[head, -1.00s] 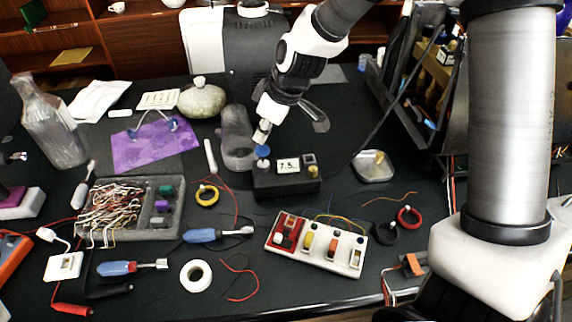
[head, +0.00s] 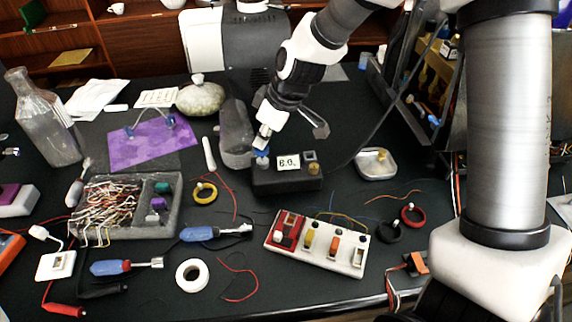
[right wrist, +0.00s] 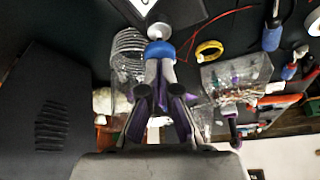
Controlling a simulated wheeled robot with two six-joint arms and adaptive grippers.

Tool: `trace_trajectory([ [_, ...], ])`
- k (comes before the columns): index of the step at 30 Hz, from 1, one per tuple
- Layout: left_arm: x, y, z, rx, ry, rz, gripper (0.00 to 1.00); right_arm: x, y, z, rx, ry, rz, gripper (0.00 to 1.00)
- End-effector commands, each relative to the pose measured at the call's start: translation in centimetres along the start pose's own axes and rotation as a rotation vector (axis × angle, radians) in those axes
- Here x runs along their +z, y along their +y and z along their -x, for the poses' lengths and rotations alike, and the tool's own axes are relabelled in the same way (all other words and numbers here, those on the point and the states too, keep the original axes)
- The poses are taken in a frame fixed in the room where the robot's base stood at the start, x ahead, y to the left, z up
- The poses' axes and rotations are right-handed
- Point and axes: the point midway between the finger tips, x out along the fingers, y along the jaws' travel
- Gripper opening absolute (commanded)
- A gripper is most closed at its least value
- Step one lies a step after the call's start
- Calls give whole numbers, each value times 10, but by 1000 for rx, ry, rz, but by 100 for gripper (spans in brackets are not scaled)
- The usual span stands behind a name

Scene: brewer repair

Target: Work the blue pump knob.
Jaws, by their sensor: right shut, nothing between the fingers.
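The blue pump knob (head: 262,161) stands at the left end of the top of a small black box (head: 285,182). The box's white display (head: 288,162) seems to read 8.0. My right gripper (head: 263,141) comes down from above, just over the knob. In the right wrist view its fingers (right wrist: 160,66) are shut together with nothing between them. Their tips are at the blue knob (right wrist: 160,51), touching or nearly so; I cannot tell which. My left gripper is not in view.
A brass knob (head: 314,168) sits at the box's right end. A dark translucent container (head: 236,135) stands close to its left. A white switch panel (head: 318,248) lies in front, a metal dish (head: 375,164) to the right. A parts tray (head: 130,238) is at left.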

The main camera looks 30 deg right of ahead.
Motion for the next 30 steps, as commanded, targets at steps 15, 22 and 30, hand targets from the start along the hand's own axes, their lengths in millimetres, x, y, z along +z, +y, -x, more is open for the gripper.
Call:
trace_trajectory([
  [15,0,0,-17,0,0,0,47,9,-1,-19,-2,-3,0,0],
  [22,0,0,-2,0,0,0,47,2,-1,-3,-3,-3,0,0],
  [30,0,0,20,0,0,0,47,-9,-1,22,-2,-2,0,0],
])
